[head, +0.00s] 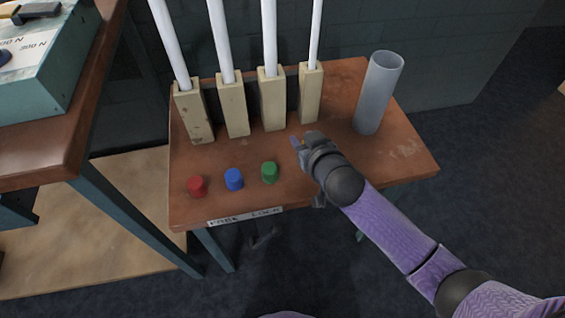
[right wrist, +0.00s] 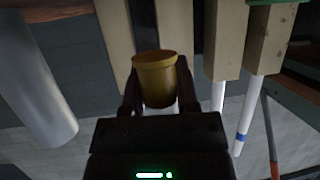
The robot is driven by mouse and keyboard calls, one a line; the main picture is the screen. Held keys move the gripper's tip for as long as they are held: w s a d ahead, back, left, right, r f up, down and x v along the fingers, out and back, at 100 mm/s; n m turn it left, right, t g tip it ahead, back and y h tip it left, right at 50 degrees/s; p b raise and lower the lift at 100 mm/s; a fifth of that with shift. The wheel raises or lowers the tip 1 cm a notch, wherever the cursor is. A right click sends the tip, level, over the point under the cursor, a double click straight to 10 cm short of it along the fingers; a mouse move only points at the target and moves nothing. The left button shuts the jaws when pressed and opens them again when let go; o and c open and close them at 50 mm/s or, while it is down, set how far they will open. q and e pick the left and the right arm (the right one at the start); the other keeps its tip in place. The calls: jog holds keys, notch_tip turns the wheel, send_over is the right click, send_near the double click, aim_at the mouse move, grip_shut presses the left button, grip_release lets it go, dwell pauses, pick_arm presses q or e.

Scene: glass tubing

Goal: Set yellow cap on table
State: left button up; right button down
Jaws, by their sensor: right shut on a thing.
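The yellow cap (right wrist: 155,82) sits between the two fingers of my right gripper in the right wrist view, one finger on each side of it. In the head view my right gripper (head: 298,143) is over the small wooden table (head: 398,165), in front of the rightmost wooden block. There the cap is mostly hidden by the gripper, and I cannot tell whether it touches the tabletop. Red (head: 197,186), blue (head: 234,179) and green (head: 269,172) caps stand in a row on the table, left of the gripper. My left gripper is not in view.
Several wooden blocks (head: 232,105) holding tall white tubes (head: 222,45) stand along the table's back. A wide grey translucent cylinder (head: 379,95) stands at the back right. A labelled strip (head: 245,216) marks the front edge.

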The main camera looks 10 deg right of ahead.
notch_tip(320, 180, down, 6)
jog(key=b, duration=0.3)
jog(key=shift+f, duration=0.2)
jog(key=shift+r, duration=0.35)
jog(key=shift+f, duration=0.2)
jog(key=c, duration=0.7)
grip_release()
jog(key=o, duration=0.3)
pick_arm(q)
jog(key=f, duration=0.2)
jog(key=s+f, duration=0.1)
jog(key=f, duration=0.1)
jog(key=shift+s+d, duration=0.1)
pick_arm(e)
jog(key=shift+o, duration=0.2)
